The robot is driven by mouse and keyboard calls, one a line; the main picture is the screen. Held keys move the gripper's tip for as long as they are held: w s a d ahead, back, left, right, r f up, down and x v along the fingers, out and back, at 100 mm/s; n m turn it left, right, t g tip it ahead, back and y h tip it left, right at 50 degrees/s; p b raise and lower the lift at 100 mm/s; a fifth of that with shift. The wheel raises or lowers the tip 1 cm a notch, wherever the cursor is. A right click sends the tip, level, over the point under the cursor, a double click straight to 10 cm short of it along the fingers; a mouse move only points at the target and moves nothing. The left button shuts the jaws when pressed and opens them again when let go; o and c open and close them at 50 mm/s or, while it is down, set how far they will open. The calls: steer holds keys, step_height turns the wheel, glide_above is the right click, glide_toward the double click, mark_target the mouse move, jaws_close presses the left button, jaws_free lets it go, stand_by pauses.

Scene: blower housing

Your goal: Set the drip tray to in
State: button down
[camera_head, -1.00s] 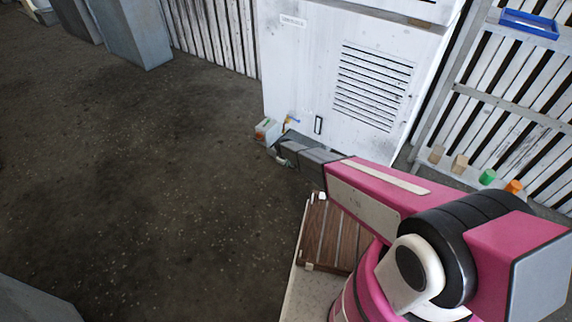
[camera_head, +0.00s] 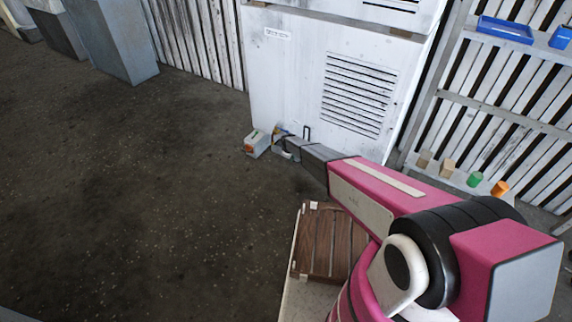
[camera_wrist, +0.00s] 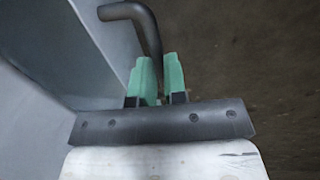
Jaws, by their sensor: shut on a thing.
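In the wrist view, my gripper (camera_wrist: 159,70) has its two green fingers closed on a dark bent bar (camera_wrist: 150,32), which looks like a handle. The bar rises between the fingers and bends left at its top. In the head view, the end of my arm is low at the white housing (camera_head: 290,85), near its lower left front; the fingers are too small to make out there.
A small white and orange box (camera_head: 256,143) is on the floor by the housing's lower left corner. A slatted rack (camera_head: 500,120) at right holds a blue tray (camera_head: 505,29) and several small blocks. A pale blue-grey surface (camera_wrist: 45,55) fills the wrist view's left. Open floor lies left.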

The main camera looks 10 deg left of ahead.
steer(key=shift+w+d, duration=0.25)
steer(key=shift+w, duration=0.35)
steer(key=c, duration=1.2)
jaws_free()
steer(key=shift+w, duration=0.1)
steer(key=shift+o, duration=0.2)
steer(key=r, duration=0.2)
steer(key=s+r, duration=0.1)
steer(key=r, duration=0.4)
steer(key=shift+s+a+r, duration=0.2)
steer(key=shift+s+a, duration=0.05)
